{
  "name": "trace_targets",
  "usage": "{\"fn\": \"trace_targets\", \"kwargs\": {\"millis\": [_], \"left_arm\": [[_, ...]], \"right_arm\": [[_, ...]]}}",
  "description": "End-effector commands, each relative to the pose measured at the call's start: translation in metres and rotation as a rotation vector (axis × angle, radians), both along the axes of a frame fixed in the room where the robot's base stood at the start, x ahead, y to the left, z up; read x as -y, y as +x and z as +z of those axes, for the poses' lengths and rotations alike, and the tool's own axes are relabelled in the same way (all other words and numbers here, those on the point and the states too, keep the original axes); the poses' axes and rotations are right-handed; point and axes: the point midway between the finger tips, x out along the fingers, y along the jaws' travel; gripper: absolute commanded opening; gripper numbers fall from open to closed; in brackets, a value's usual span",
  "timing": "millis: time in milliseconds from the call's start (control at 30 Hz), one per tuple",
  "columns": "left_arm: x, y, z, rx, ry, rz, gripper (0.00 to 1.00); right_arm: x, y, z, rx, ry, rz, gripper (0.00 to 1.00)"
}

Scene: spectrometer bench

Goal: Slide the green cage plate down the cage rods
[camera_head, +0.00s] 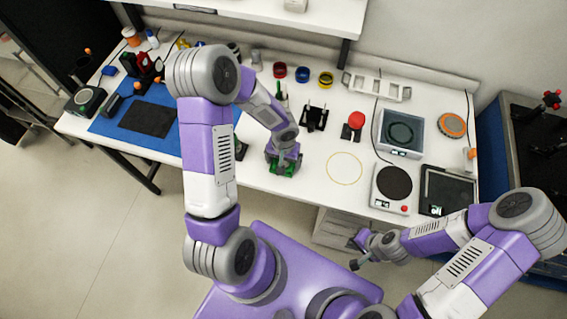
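My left arm reaches over the bench, and its gripper (283,160) points down near the front edge. A green piece, likely the green cage plate (289,169), shows right at its fingertips. The gripper hides most of that piece, so I cannot tell whether the fingers are closed on it. Cage rods are not clearly visible there. My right gripper (357,254) is off the bench, in front of its front edge. Its two fingers look apart with nothing between them.
A blue mat (108,127) with dark equipment lies at the left. Red, blue and yellow rings (302,74) stand at the back. A scale with a black disc (394,183) and a glass-sided balance (400,131) are at the right. A yellow circle (345,168) marks bare bench.

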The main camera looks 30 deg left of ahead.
Motion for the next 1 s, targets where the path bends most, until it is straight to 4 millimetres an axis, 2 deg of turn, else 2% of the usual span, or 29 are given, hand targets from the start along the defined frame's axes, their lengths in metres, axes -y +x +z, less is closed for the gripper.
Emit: {"fn": "trace_targets", "kwargs": {"millis": [33,300,567,1000], "left_arm": [[0.000,0.000,0.000,0.000,0.000,0.000,0.86],[0.000,0.000,0.001,0.001,0.000,-0.001,0.45],[0.000,0.001,0.006,0.003,0.000,0.000,0.45],[0.000,0.001,0.086,0.004,0.001,0.000,0.45]], "right_arm": [[0.000,0.000,0.000,0.000,0.000,0.000,0.00],[0.000,0.000,0.000,0.000,0.000,0.000,0.00],[0.000,0.000,0.001,0.000,0.000,0.000,0.00],[0.000,0.000,0.014,0.000,0.000,0.000,0.00]]}}
